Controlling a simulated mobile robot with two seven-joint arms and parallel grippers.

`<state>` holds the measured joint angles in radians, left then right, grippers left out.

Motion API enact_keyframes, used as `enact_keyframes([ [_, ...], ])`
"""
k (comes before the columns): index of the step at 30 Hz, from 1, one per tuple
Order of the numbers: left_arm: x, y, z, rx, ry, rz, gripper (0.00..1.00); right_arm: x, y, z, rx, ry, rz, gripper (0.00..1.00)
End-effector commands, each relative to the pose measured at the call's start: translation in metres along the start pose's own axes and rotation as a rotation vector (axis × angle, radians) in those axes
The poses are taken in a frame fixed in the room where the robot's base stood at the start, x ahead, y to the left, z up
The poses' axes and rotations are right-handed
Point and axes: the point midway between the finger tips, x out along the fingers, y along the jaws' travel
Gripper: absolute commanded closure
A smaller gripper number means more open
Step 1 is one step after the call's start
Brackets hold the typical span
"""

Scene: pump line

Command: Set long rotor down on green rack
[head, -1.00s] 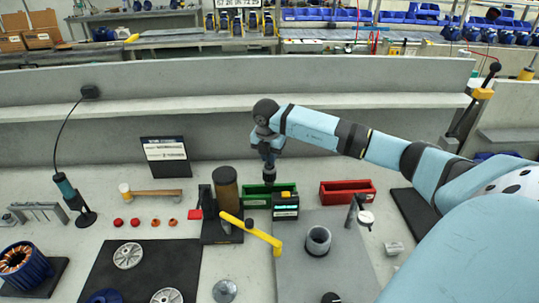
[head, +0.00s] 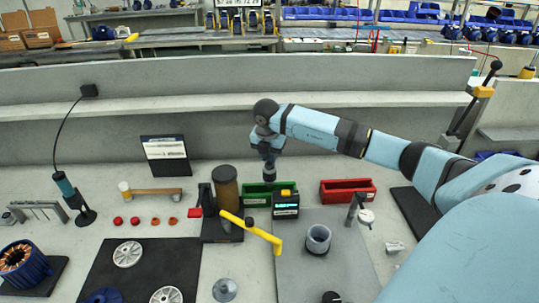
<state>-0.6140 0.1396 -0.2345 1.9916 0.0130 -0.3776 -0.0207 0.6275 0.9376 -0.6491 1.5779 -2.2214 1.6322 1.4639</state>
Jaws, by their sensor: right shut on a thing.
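The green rack (head: 254,189) is a green box at the back middle of the table, partly hidden by a black device with a lit display (head: 286,206). My right gripper (head: 269,170) comes down from above and hangs over the rack. It is shut on a small dark thing, the long rotor (head: 269,179), seen only in part below the fingers. I cannot tell whether the rotor touches the rack. My left gripper is not in view.
A press with a brown cylinder (head: 225,187) and a yellow lever (head: 250,231) stands just left of and in front of the rack. A red bin (head: 347,191) is to the right. A grey cup (head: 318,238) stands on the grey mat (head: 335,272).

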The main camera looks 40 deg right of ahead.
Motion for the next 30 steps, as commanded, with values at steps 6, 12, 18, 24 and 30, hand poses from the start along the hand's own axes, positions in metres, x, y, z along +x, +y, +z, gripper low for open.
enact_keyframes([
  [6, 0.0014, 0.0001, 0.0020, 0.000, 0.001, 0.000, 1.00, 0.0031, 0.0002, 0.0000, 0.001, -0.001, 0.002, 1.00],
  [12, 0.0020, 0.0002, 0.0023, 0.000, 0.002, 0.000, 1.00, 0.0054, 0.0002, -0.0003, 0.001, -0.001, 0.002, 1.00],
  [18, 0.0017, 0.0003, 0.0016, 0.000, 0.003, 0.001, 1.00, 0.0052, 0.0002, -0.0003, 0.001, -0.001, 0.002, 1.00],
  [24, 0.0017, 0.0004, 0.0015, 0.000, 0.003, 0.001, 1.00, 0.0052, 0.0002, -0.0003, 0.001, -0.001, 0.002, 1.00],
  [30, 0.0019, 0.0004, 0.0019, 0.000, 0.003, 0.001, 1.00, 0.0056, 0.0002, -0.0004, 0.001, -0.001, 0.002, 1.00],
])
